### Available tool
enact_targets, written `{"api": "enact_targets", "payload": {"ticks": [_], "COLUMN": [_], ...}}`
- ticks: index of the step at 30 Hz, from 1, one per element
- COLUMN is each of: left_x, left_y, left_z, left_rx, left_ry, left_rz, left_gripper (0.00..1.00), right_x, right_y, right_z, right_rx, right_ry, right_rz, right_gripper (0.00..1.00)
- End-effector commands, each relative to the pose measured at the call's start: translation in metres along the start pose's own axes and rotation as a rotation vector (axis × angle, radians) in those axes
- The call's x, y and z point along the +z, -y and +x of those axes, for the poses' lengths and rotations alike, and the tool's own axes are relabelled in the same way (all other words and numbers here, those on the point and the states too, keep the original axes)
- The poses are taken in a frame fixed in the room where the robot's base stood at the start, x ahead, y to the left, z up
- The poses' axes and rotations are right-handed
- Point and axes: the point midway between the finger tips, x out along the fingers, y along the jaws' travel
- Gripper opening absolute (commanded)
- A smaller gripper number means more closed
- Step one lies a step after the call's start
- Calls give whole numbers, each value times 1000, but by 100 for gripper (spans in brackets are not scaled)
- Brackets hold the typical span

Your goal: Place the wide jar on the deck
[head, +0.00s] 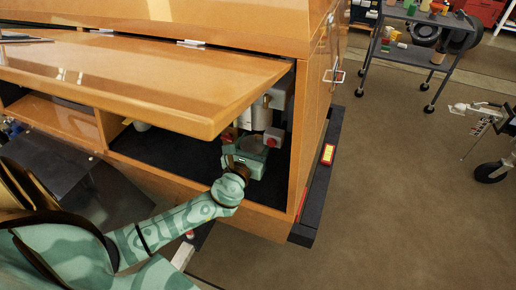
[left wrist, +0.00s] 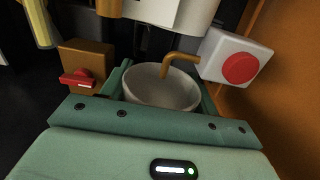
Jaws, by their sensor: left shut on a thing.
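The wide jar (left wrist: 150,91) is a pale, round, open-topped vessel in the left wrist view. It sits between the two green fingers of my left gripper (left wrist: 162,82), which is shut on it. In the head view my left gripper (head: 243,158) reaches into the right end of an orange cabinet, under its raised flap. The jar cannot be made out clearly there. The deck (head: 180,148) appears to be the dark floor of this compartment. I cannot tell whether the jar touches it. My right gripper is not in view.
A bent brass pipe (left wrist: 181,57) hangs over the jar's mouth. A white box with a red button (left wrist: 240,67) is close on the right, a brown box with a red handle (left wrist: 84,72) on the left. The orange flap (head: 150,75) overhangs the arm.

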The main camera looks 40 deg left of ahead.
Motion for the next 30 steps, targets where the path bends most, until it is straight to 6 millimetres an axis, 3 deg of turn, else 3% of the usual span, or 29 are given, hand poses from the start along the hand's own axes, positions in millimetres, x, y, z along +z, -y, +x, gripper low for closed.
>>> {"api": "enact_targets", "payload": {"ticks": [3,8,15,26,27,28,30], "left_x": [-1,-4,-40,-40,-39,-38,-38], "left_y": [0,0,0,0,0,0,0], "left_z": [15,22,22,21,21,21,21], "left_rx": [0,-1,0,0,0,0,0], "left_ry": [1,-2,-4,-1,-1,-1,0], "left_rz": [0,0,3,1,1,1,1], "left_gripper": [36,36,36,36,71,80,82], "right_x": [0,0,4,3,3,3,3], "right_y": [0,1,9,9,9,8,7], "right_z": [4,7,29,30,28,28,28], "right_rx": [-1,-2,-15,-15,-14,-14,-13], "right_ry": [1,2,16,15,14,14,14], "right_rz": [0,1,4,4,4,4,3], "right_gripper": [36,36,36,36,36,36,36]}}
